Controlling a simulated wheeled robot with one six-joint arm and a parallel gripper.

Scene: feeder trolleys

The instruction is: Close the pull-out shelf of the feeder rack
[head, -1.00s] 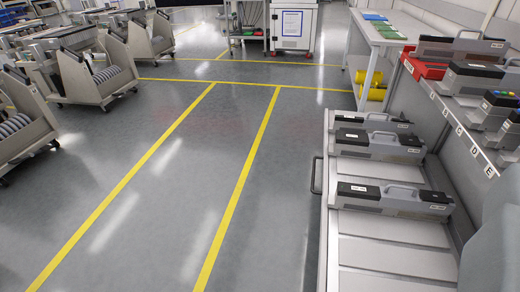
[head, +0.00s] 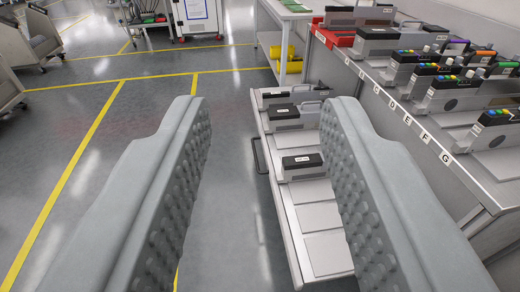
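The pull-out shelf (head: 278,195) of the feeder rack (head: 445,190) stands extended to the left, over the floor. A few grey feeders with black tops, such as the nearest one (head: 302,165), sit towards its far end, and its near slots are bare. A dark handle (head: 258,155) sticks out from the shelf's left edge. My gripper (head: 262,112) is open and empty, with its two grey ribbed fingers wide apart in the foreground. The shelf and its handle show beyond the gap between the fingers. The right finger hides part of the shelf and the feeders.
The rack's upper deck, with letter labels, holds several feeders (head: 440,85) and a red tray (head: 335,38). A white table (head: 285,10) with yellow reels (head: 280,52) below stands beyond. Trolleys (head: 28,40) stand at far left. The floor (head: 100,150) left of the shelf is clear.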

